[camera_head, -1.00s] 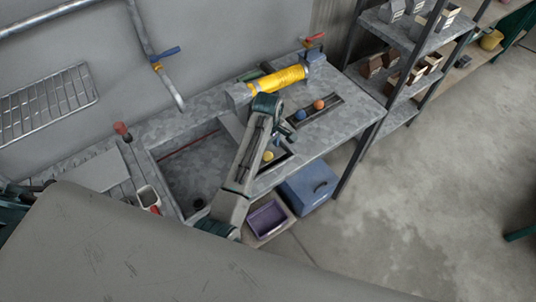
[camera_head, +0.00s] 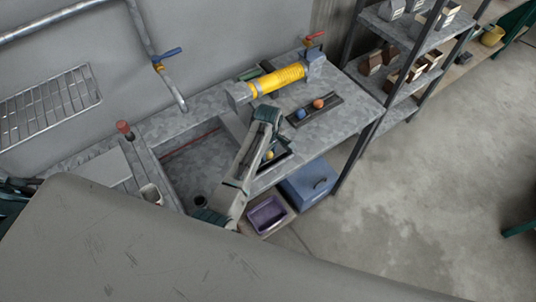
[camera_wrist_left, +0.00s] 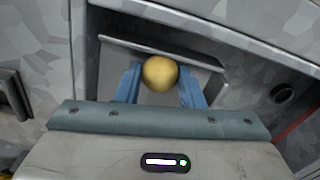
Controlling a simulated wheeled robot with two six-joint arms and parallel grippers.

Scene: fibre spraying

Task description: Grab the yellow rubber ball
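The yellow rubber ball (camera_head: 269,155) rests in a dark tray (camera_head: 284,161) on the grey worktop, beside my left arm. In the left wrist view the ball (camera_wrist_left: 160,73) sits between the two blue fingers of my left gripper (camera_wrist_left: 160,80). The fingers stand apart, one on each side of the ball; whether they touch it is unclear. In the head view the fingertips are mostly hidden by the arm. My right gripper does not show.
A blue ball (camera_head: 300,114) and an orange ball (camera_head: 318,104) lie in another dark tray. A yellow hose cylinder (camera_head: 277,80) is behind. A sunken basin (camera_head: 190,172) lies left. A shelf rack (camera_head: 411,38) stands right; a blue box (camera_head: 309,184) and purple bin (camera_head: 266,214) are below.

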